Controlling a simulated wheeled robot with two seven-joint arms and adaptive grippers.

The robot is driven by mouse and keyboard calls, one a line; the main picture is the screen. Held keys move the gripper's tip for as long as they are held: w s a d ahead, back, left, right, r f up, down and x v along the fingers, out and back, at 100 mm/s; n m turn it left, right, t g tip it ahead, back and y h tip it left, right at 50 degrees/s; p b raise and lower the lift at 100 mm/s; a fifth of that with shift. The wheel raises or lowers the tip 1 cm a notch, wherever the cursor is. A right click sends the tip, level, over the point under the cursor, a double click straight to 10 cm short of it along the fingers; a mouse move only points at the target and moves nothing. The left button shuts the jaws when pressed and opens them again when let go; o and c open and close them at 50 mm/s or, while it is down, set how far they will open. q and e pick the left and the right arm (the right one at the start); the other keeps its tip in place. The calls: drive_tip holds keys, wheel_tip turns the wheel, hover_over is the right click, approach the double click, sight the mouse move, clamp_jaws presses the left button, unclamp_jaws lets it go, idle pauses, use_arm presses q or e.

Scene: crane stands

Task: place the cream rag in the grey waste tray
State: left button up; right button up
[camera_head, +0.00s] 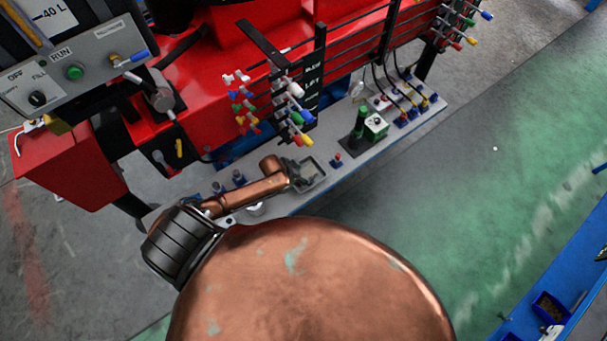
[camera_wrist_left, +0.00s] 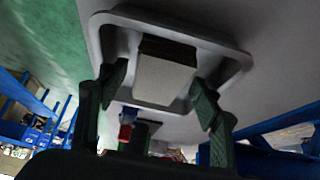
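The grey waste tray (camera_head: 321,165) is a shallow, rimmed tray on the grey shelf in the head view. My left gripper (camera_head: 297,171) is over it and hides part of its inside. In the left wrist view the tray rim (camera_wrist_left: 236,52) surrounds a pale, block-shaped piece (camera_wrist_left: 165,82) with a dark side, which looks like the cream rag. It appears to lie inside the tray. The green-grey fingers of my left gripper (camera_wrist_left: 161,92) stand apart on either side of it, with small gaps visible. My right gripper is not in view.
A red-and-blue knob (camera_head: 337,159) stands just right of the tray. A green bottle (camera_head: 361,118) and green box (camera_head: 376,126) are farther along the shelf. Coloured valve handles (camera_head: 293,110) hang close above. A control panel (camera_head: 75,72) is at upper left.

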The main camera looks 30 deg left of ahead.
use_arm(q)
drive_tip(key=shift+r, duration=0.25)
drive_tip(key=v, duration=1.2)
